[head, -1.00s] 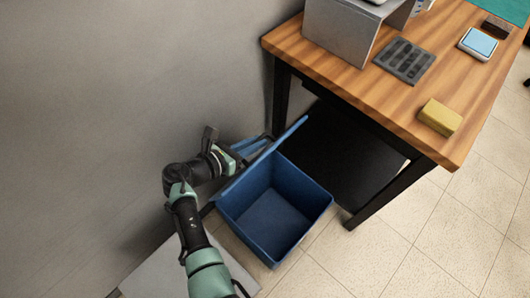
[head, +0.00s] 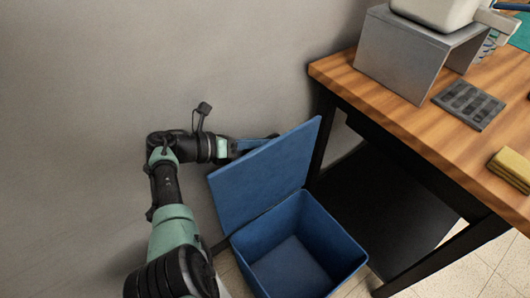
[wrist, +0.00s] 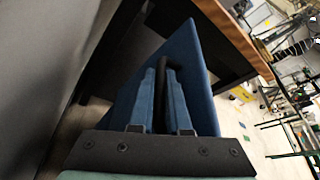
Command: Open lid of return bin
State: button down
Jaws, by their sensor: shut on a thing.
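The blue return bin (head: 355,262) stands on the floor beside the workbench, its inside showing empty. Its blue lid (head: 265,177) is raised steeply on the wall side of the bin, leaving the mouth uncovered. My gripper (head: 258,143) is on the lid's far side, partly hidden by it. In the wrist view, my gripper's two blue fingers (wrist: 168,75) are shut on the black handle (wrist: 175,64), with the lid (wrist: 204,80) close on the right. The part of the handle between the fingers is partly hidden.
The wooden workbench (head: 400,108) with black legs is right of the bin, its dark lower shelf (head: 375,215) close by. A grey stand (head: 405,60), a dark tray (head: 469,104) and a yellow block (head: 512,168) are on top. The grey wall (head: 90,100) is close to my arm.

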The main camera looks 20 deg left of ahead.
jog(key=shift+w+a+f, duration=0.1)
jog(key=shift+a+f, duration=0.05)
jog(key=shift+f, duration=0.05)
dwell(0.4)
jog(key=c, duration=1.2)
grip_release()
jog(key=shift+o, duration=0.2)
jog(key=shift+a+r, duration=0.1)
jog(key=shift+r, duration=0.05)
jog(key=p+v, duration=0.2)
jog(key=v, duration=0.9)
jog(key=shift+a, duration=0.35)
jog(key=shift+s, duration=0.25)
